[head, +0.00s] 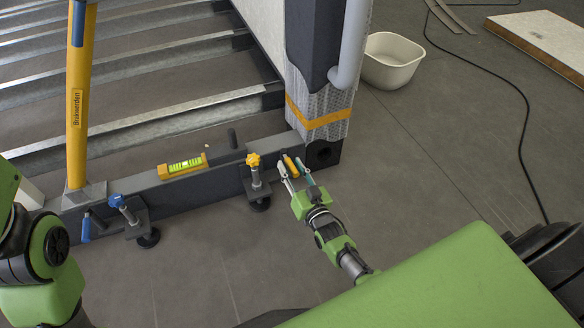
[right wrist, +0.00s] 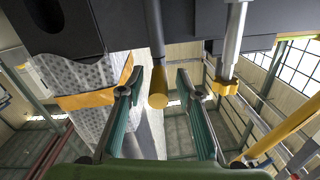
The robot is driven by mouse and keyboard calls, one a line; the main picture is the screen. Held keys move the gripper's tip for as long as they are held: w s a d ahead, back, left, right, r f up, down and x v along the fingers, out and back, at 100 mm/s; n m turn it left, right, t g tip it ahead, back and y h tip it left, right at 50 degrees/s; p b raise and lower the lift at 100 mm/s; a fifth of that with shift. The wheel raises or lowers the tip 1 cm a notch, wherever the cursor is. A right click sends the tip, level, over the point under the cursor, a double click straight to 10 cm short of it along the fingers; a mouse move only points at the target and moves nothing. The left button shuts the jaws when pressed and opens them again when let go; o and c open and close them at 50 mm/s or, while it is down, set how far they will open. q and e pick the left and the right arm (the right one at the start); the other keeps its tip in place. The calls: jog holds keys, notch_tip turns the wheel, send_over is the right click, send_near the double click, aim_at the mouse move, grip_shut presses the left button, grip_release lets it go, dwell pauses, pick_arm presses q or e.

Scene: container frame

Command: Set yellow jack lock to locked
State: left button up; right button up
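The yellow jack (head: 254,162) stands at the dark frame beam, with a yellow star knob on top and a round foot on the floor. Its lock lever (head: 290,164) has a yellow grip and sits right of it, near the frame corner. My right gripper (head: 292,172) is open, with its fingers on either side of that grip. In the right wrist view, the yellow-tipped lever (right wrist: 158,92) lies between the two open fingers (right wrist: 158,84), with gaps at both sides. The jack's yellow knob (right wrist: 225,87) shows beyond the right finger. My left gripper is out of view.
A blue jack (head: 117,201) with a blue lever (head: 86,230) stands farther left. The post (head: 320,110) rises close behind my right gripper. A white tub (head: 391,60) is behind; the floor nearer me is open.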

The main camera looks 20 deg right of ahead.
aim_at(292, 166)
jog(key=shift+r, duration=0.1)
notch_tip(292, 166, up, 10)
jog(key=shift+f, duration=0.1)
dwell(0.7)
dwell(0.3)
